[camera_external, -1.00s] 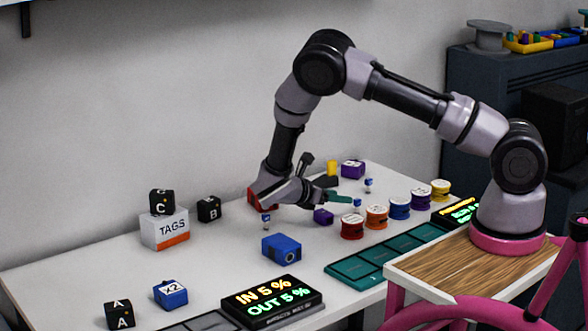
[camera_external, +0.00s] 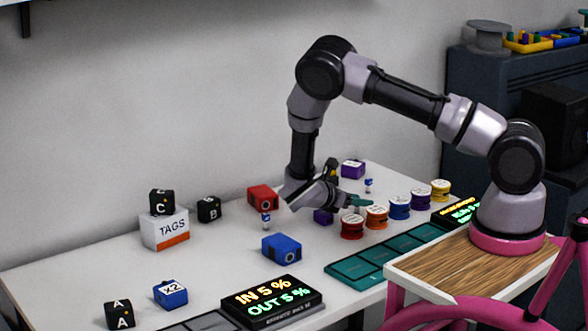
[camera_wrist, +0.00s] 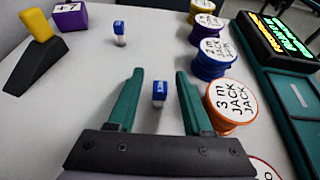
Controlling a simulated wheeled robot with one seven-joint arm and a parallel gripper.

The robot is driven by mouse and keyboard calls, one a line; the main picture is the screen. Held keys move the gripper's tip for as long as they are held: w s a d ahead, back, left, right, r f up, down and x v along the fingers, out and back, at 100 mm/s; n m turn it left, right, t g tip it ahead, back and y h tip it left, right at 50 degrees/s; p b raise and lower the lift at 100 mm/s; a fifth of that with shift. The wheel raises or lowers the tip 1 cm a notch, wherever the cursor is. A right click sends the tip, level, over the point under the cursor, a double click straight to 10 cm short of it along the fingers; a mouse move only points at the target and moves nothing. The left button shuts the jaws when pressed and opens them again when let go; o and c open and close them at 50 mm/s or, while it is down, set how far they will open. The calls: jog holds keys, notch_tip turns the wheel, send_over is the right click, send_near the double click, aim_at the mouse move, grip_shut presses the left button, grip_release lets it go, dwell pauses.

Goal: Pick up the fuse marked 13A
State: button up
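A small blue-topped white fuse (camera_wrist: 159,90) stands upright between the two teal fingers of my gripper (camera_wrist: 159,75) in the wrist view. The fingers are open, with a gap on both sides of it. A second fuse (camera_wrist: 119,32) stands farther off, up and left; the external view shows it too (camera_external: 368,185). A third fuse (camera_external: 266,219) stands left of my gripper (camera_external: 358,202), in front of the red block. The markings are too small to read, so I cannot tell which is 13A. My gripper hides the nearest fuse in the external view.
Labelled spools (camera_external: 376,217) stand close to the right of the fingers, orange one (camera_wrist: 231,103) nearest. A purple block (camera_external: 323,216), red block (camera_external: 262,197) and blue block (camera_external: 281,246) stand nearby. A yellow-black wedge (camera_wrist: 38,52) is at the wrist view's upper left. Teal trays (camera_external: 357,268) lie in front.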

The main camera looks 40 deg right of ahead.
grip_shut()
